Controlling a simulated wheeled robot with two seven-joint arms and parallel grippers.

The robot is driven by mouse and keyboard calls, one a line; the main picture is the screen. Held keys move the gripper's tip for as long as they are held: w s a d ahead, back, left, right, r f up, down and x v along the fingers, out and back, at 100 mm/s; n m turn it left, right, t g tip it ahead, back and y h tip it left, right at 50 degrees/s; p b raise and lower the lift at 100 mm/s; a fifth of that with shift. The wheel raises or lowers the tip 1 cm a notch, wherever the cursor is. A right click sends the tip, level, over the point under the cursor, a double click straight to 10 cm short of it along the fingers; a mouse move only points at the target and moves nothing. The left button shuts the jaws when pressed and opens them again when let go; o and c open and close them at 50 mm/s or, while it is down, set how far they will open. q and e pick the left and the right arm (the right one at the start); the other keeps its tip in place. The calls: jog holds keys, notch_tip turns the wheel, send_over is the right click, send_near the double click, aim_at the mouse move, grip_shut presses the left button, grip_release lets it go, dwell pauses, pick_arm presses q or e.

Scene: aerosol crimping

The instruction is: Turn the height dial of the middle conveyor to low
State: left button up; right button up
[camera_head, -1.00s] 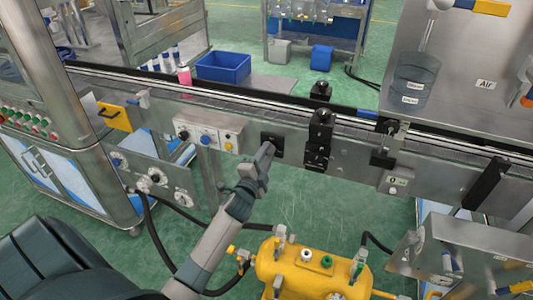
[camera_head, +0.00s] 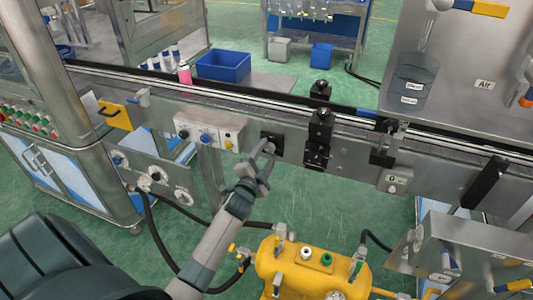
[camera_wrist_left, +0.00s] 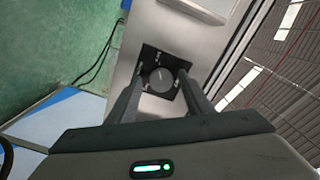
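The height dial is a round grey knob on a black square plate with small white marks, seen in the left wrist view (camera_wrist_left: 161,79). In the head view its black plate (camera_head: 272,141) sits on the front of the middle conveyor (camera_head: 340,150). My left gripper (camera_head: 263,152) is at the dial, its fingers spread. In the left wrist view the open fingers (camera_wrist_left: 158,85) straddle the knob, one on each side. I cannot tell whether they touch it. The mark labels are too small to read. My right gripper is not in view.
A control box with knobs (camera_head: 209,133) is left of the dial. A black bracket (camera_head: 319,138) stands close on its right. A yellow tank (camera_head: 310,268) with valves and hoses is below. A blue bin (camera_head: 222,67) and pink can (camera_head: 184,74) are behind the conveyor.

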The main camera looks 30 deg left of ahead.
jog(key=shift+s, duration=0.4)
pick_arm(q)
jog(key=shift+s, duration=0.15)
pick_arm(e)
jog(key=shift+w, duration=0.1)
pick_arm(q)
jog(key=shift+s+d, duration=0.2)
jog(key=shift+s, duration=0.4)
jog(key=b+v, duration=0.3)
jog(key=v, duration=1.2)
jog(key=shift+s+d, duration=0.2)
jog(key=shift+s, duration=0.2)
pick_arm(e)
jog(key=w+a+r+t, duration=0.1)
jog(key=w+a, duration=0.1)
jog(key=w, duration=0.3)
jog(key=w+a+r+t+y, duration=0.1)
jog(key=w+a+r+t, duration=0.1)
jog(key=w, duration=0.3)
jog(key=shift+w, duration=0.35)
pick_arm(q)
jog(key=shift+r, duration=0.1)
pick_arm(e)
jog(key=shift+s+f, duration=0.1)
